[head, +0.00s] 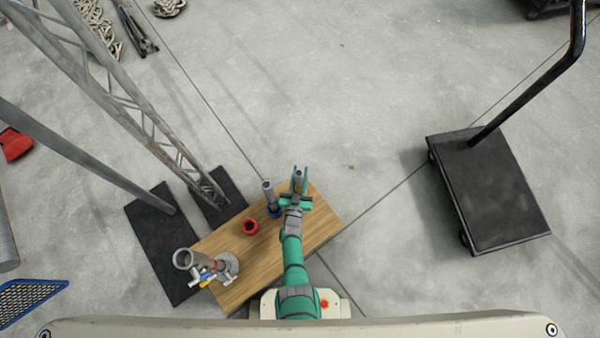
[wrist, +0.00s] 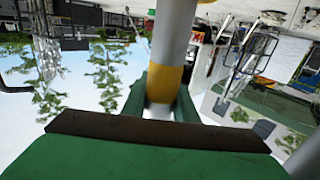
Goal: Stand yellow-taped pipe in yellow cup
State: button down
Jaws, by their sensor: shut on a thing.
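My gripper (head: 299,184) is shut on a grey pipe (head: 298,175) above the far right part of a wooden tabletop (head: 316,221). In the wrist view the pipe (wrist: 163,88) stands between the green fingers and carries a wide yellow tape band (wrist: 164,82). I cannot make out the pipe's lower end or whether it touches anything. No yellow cup shows clearly in either view; the gripper or the pipes may hide it.
A blue cup (head: 275,212) holding a grey pipe (head: 267,189) is just left of my gripper. A red cup (head: 250,226) is farther left. A black cart (head: 485,190) stands right.

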aim_at(298, 187)
jog(key=shift+f, duration=0.25)
dwell(0.6)
jog(key=c, duration=1.3)
grip_release()
jog(key=shift+c, duration=0.2)
jog(key=shift+s, duration=0.15)
jog(key=s, duration=0.3)
jog(key=s+a, duration=0.1)
jog(key=s, duration=0.6)
jog(key=shift+a, duration=0.3)
jog(key=shift+s, duration=0.2)
jog(key=shift+a, duration=0.1)
